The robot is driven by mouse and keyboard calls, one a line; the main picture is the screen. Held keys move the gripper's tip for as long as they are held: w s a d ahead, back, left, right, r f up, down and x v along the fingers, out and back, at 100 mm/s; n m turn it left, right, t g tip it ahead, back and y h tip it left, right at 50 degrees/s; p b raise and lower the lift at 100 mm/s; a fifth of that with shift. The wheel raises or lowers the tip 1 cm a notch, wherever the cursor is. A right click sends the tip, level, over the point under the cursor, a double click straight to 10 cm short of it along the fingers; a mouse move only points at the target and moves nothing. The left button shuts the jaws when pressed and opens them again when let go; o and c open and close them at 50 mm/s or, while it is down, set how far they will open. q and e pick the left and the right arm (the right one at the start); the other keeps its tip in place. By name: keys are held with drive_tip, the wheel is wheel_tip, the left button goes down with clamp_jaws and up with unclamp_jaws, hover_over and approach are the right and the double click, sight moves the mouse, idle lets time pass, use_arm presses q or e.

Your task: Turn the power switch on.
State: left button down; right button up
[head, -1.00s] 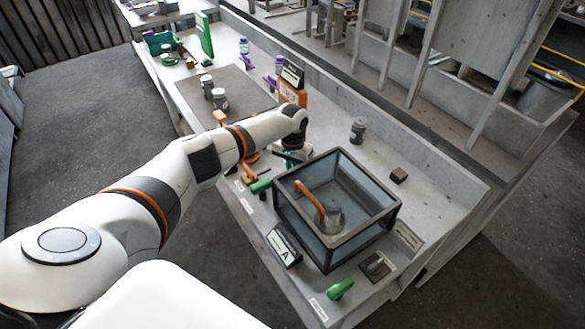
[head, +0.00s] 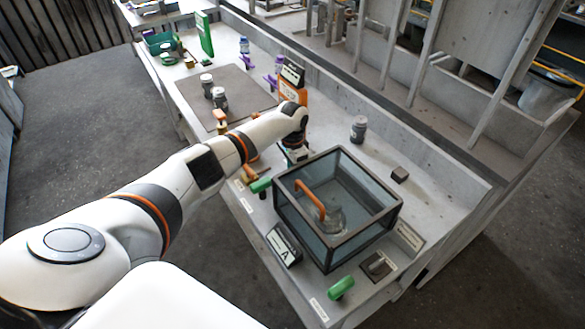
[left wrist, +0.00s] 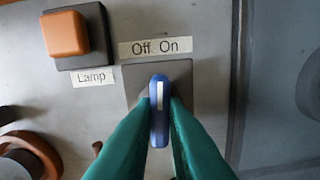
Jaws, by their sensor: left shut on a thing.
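The power switch is a blue knob (left wrist: 159,110) with a white line, on a dark square plate (left wrist: 180,70). The label "Off On" (left wrist: 155,47) sits above it. In the left wrist view the knob stands nearly upright, its top below the label, slightly toward "On". My left gripper (left wrist: 158,125) has its two green fingers closed on the knob's sides. In the head view my left gripper (head: 293,155) is low over the bench behind the glass box; the switch is hidden there. My right gripper is not in view.
An orange Lamp button (left wrist: 65,34) is left of the switch. A dark-framed glass box (head: 350,222) with an orange handle (head: 310,195) inside stands close to the gripper. A grey jar (head: 359,128) and a dark block (head: 399,174) are to the right. An orange box (head: 293,92) stands behind.

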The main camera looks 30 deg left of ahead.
use_arm(q)
drive_tip(key=m, duration=0.4)
drive_tip(key=shift+m, duration=0.4)
idle(0.4)
drive_tip(key=c, duration=1.5)
unclamp_jaws()
drive_tip(key=shift+o, duration=0.2)
wheel_tip(320, 180, up, 12)
drive_tip(key=b, duration=0.1)
drive_tip(key=shift+b, duration=0.4)
